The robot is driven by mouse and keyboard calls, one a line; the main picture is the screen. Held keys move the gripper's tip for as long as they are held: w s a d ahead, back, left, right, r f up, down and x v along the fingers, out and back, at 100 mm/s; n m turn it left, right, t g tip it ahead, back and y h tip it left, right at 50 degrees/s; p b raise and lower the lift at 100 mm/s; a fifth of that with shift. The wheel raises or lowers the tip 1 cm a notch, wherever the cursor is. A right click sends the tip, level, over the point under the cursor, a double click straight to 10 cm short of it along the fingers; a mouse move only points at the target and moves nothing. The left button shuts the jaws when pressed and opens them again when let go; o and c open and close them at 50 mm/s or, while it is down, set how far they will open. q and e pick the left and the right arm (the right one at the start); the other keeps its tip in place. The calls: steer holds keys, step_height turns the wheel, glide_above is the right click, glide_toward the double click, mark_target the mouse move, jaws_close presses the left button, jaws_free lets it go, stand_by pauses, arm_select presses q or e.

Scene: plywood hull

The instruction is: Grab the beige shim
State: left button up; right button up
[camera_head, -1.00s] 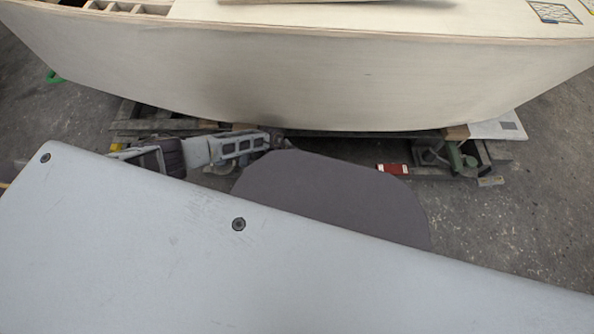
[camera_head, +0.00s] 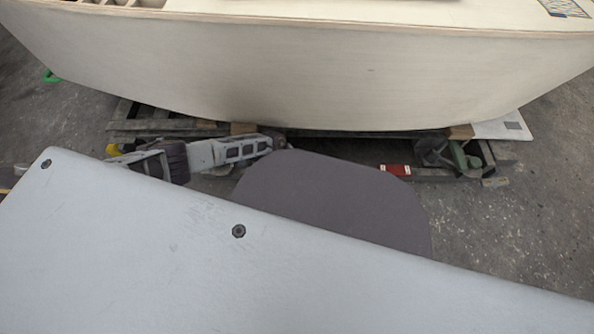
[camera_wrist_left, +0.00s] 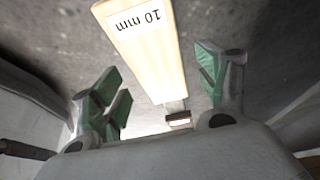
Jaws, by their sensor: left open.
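The beige shim (camera_wrist_left: 148,48) is a long pale piece marked "10 mm", upside down in the left wrist view. It runs from the top edge of that view down to between the fingers. My left gripper (camera_wrist_left: 163,84) is open, with green-padded fingers on either side of the shim. Gaps show between the shim and both fingers. In the head view my left arm (camera_head: 228,151) reaches in from the left, low in front of the hull. I cannot make out the shim in the head view. My right gripper is not in view.
The pale plywood hull (camera_head: 300,75) spans the top of the head view on dark timbers (camera_head: 160,126). A red block (camera_head: 396,170) and a green-and-dark fitting (camera_head: 459,156) lie near its base. Grey concrete floor (camera_head: 545,190) is open at the right.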

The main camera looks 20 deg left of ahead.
arm_select(q)
steer(key=c, duration=0.9)
steer(key=shift+c, duration=0.9)
steer(key=shift+r, duration=0.15)
